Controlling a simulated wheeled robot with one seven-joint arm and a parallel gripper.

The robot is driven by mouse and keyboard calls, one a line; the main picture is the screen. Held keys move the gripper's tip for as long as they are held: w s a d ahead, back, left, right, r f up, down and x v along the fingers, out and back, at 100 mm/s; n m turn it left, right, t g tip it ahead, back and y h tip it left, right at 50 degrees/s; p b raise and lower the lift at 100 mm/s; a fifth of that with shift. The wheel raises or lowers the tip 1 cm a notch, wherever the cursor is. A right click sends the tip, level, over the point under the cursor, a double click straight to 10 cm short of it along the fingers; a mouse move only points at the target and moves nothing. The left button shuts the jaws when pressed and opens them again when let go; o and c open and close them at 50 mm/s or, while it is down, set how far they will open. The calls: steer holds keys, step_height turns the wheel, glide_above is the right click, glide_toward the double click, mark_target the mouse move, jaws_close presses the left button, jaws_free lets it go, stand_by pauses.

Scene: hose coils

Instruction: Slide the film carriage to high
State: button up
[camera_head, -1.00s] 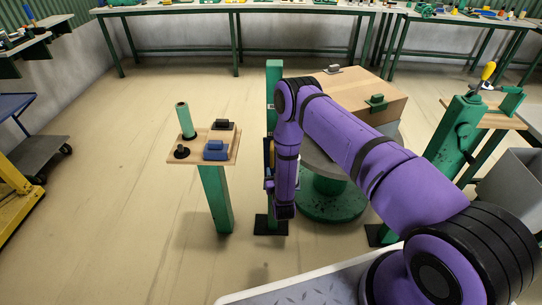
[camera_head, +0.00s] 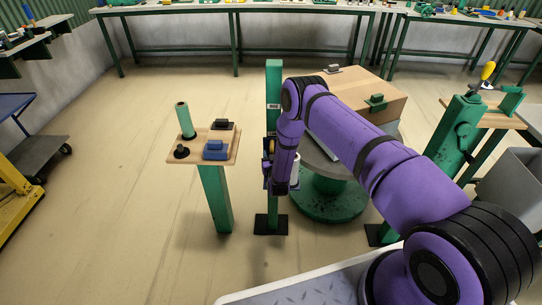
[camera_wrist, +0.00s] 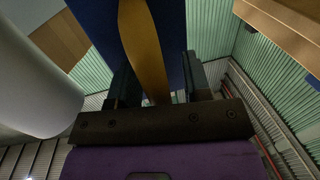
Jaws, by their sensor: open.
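The film carriage (camera_head: 266,172) is mostly hidden behind my arm on the green mast (camera_head: 274,100). Only slivers of it show, with dark and yellow parts at the left of my wrist. In the wrist view a blue plate (camera_wrist: 95,25) with a yellow bar (camera_wrist: 145,45) fills the top middle. A pale cylinder (camera_wrist: 35,80), looking like the film roll, is at the left. My gripper (camera_wrist: 161,82) is open, with one dark finger on each side of the yellow bar. Whether the fingers touch the bar cannot be told.
A round turntable (camera_head: 318,162) on a green base carries a cardboard box (camera_head: 375,88) right of the mast. A wooden control stand (camera_head: 190,150) with a green cylinder and switches stands left. A green post (camera_head: 455,135) and grey bin (camera_head: 510,190) are at right.

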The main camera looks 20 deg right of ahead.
jaws_close()
steer(key=shift+w+r, duration=0.2)
steer(key=shift+r, duration=6.95)
jaws_free()
steer(key=shift+s+r, duration=0.1)
steer(key=shift+f, duration=0.2)
steer(key=shift+s+a, duration=0.1)
steer(key=shift+s, duration=0.5)
steer(key=s+a, duration=0.1)
steer(key=s, duration=0.8)
steer(key=shift+s, duration=0.3)
